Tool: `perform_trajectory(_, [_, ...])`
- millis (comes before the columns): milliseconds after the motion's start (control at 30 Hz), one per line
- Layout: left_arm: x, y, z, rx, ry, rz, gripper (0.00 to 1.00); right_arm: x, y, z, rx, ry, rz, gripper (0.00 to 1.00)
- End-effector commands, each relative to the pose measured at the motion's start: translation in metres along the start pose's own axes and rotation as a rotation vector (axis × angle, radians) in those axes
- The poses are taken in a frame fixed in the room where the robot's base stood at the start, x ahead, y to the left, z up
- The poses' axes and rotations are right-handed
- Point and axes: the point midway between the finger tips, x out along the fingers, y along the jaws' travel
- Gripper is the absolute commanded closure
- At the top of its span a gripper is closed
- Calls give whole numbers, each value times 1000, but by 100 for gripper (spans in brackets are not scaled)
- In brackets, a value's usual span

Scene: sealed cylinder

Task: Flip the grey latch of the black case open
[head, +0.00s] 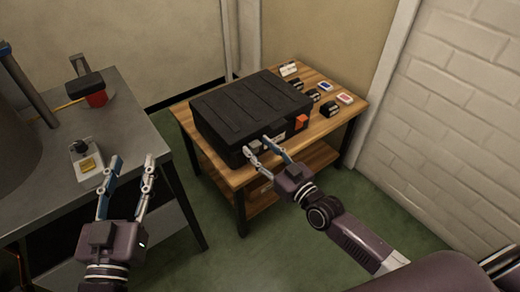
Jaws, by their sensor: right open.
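The black case (248,103) lies closed on a wooden table, with its front side facing me. A small grey piece that looks like the grey latch (254,147) is on the left part of that front side. My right gripper (257,146) is open, with its fingertips at the case front around the grey latch. I cannot tell whether they touch it, and the fingers partly hide it. An orange latch (301,122) sits further right on the case front. My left gripper (132,157) is open and empty by the right edge of the grey table.
The wooden table (225,172) also holds small black items (329,109) and cards (345,98) right of the case. The grey metal table (40,185) at left carries a red-and-black item (88,90) and a small device (87,160). A brick wall (450,110) stands at right.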

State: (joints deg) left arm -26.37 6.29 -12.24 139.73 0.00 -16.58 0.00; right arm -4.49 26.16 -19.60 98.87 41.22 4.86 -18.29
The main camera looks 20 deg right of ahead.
Motion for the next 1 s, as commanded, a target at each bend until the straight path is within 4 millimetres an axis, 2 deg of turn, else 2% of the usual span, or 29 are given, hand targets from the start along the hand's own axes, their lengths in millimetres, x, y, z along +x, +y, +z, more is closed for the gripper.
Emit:
perform_trajectory(167, [0,0,0,0,0,0,60,0,0,0,0,0,0,58])
perform_trajectory(533, [0,0,0,0,-1,0,60,0,0,0,0,0,0,99])
perform_trajectory(767, [0,0,-2,0,12,0,60,0,0,1,0,3,0,100])
perform_trajectory(1000, [-2,5,-40,-6,198,11,60,-2,0,4,0,28,0,100])
